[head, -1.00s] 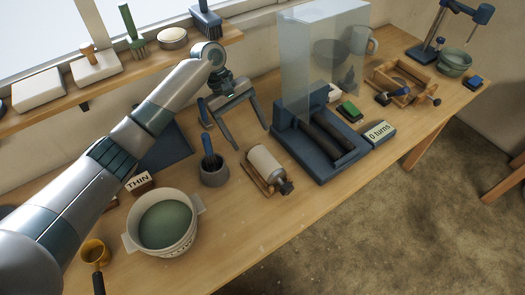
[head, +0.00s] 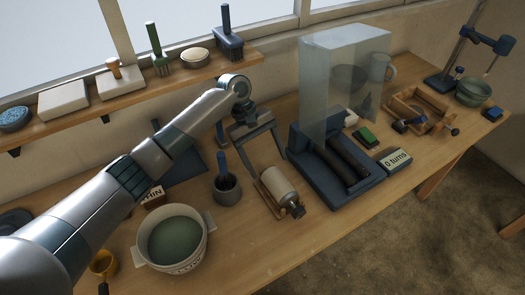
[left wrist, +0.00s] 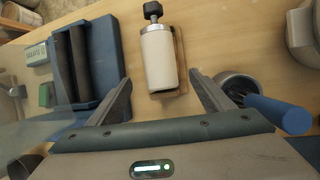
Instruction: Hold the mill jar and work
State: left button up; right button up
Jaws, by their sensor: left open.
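The mill jar (head: 278,185), a pale cylinder with a dark cap, lies on a small wooden cradle (head: 263,193) on the bench. In the left wrist view the jar (left wrist: 157,60) shows ahead, its cap pointing away. My left gripper (head: 268,168) is open just behind the jar. In the left wrist view its fingers (left wrist: 160,78) stand apart on either side of the jar's near end, and nothing is held. The blue roller mill (head: 362,192) with two dark rollers and a clear hood (head: 340,75) stands to the right. My right gripper is not in view.
A "0 turns" box (head: 395,161) and a green block (head: 365,136) stand by the mill. A grey pot (head: 227,189) with a blue-handled tool is left of the jar. A bowl of green liquid (head: 177,242) stands front left. Bare bench lies in front of the jar.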

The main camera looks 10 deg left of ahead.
aim_at(273, 175)
pick_arm(q)
jog(key=x, duration=0.7)
jog(key=shift+f, duration=0.3)
grip_shut()
jog(key=c, duration=0.8)
grip_release()
jog(key=shift+o, duration=0.4)
jog(key=c, duration=0.4)
jog(key=shift+o, duration=0.5)
jog(key=c, duration=0.6)
